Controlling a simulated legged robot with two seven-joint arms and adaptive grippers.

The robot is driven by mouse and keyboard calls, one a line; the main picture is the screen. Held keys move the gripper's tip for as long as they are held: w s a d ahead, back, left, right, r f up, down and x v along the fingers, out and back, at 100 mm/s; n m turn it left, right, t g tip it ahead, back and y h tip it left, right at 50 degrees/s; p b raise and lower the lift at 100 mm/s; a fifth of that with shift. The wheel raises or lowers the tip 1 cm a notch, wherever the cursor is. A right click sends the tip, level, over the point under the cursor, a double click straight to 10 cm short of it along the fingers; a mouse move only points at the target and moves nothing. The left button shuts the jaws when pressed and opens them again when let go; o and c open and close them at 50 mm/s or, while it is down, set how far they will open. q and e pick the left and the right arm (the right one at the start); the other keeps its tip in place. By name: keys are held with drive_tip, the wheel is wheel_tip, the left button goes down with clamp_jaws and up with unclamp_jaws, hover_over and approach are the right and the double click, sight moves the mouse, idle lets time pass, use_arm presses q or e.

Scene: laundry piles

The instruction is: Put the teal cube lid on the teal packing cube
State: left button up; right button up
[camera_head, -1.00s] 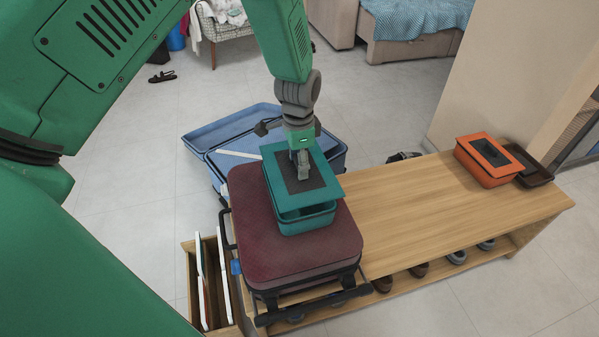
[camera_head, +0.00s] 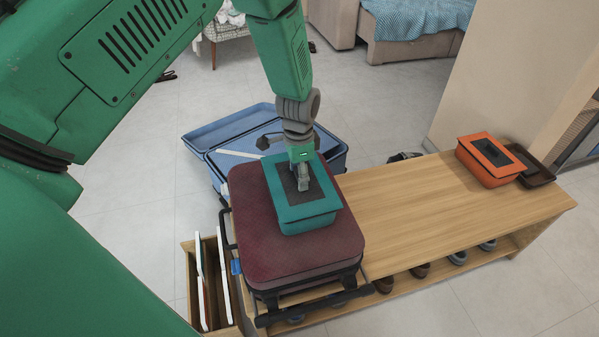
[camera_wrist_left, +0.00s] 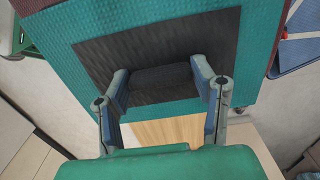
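The teal cube lid (camera_head: 279,192) is flat, with a dark rectangular patch and a dark raised grip in its middle. It lies over the top of the teal packing cube (camera_head: 311,225), whose front side shows just below the lid's edge. The lid looks level, with no clear gap; its far edge is hard to judge. My left gripper (camera_head: 303,187) points down at the middle of the lid. In the left wrist view its fingers (camera_wrist_left: 163,85) are on both sides of the dark grip, shut on the lid (camera_wrist_left: 248,55). My right gripper is not in view.
The cube rests on a maroon suitcase (camera_head: 252,225) at the left end of a wooden bench (camera_head: 410,215). An orange box (camera_head: 480,172) and a dark tray (camera_head: 538,178) are at the bench's right end. An open blue suitcase (camera_head: 215,135) lies behind. The middle of the bench is clear.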

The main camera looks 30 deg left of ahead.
use_arm(q)
drive_tip(key=shift+o, duration=1.1)
drive_tip(key=shift+a, duration=0.15)
wheel_tip(320, 180, up, 13)
drive_tip(key=p, duration=0.3)
drive_tip(key=n, duration=0.2)
hover_over(285, 198)
wheel_tip(285, 198, down, 9)
drive_tip(key=shift+r+b, duration=0.15)
drive_tip(key=shift+b, duration=0.15)
drive_tip(key=shift+n, duration=0.9)
drive_tip(key=s+f, duration=0.2)
drive_tip(key=s, duration=0.1)
drive_tip(key=s+f, duration=0.2)
drive_tip(key=s, duration=0.1)
drive_tip(key=s+d+f, duration=0.1)
drive_tip(key=s+f, duration=0.2)
drive_tip(key=shift+s+f, duration=0.1)
drive_tip(key=shift+s, duration=0.2)
drive_tip(key=s+d+f+n, duration=0.1)
drive_tip(key=s+f+n, duration=0.1)
drive_tip(key=s, duration=1.1)
drive_tip(key=shift+s+d+f+n+t, duration=0.2)
drive_tip(key=shift+s+d+n+t, duration=0.15)
drive_tip(key=shift+n, duration=0.35)
